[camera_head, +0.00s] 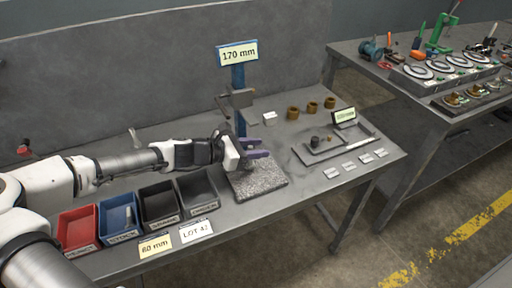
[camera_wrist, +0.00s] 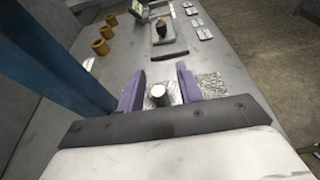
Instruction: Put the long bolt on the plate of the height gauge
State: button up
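The height gauge (camera_head: 239,98) is a blue column with a 170 mm sign, standing at the back of a speckled grey plate (camera_head: 262,186). My gripper (camera_head: 257,149) has purple fingers and is over the plate, in front of the column. In the wrist view the fingers (camera_wrist: 158,88) are apart, and a silver round-topped piece (camera_wrist: 158,92), apparently the long bolt, stands between them with a gap on each side. Its lower end is hidden, so I cannot tell whether it touches the plate. In the head view my gripper hides the piece.
Red (camera_head: 78,227), blue (camera_head: 119,214) and black (camera_head: 159,203) bins line the front left edge. Several brown bushings (camera_head: 293,112) stand at the back. A grey tray (camera_head: 320,156) with small dark parts lies right. A second bench (camera_head: 440,110) holds tools.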

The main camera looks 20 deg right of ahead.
jog(key=b+v, duration=0.2)
jog(key=v, duration=1)
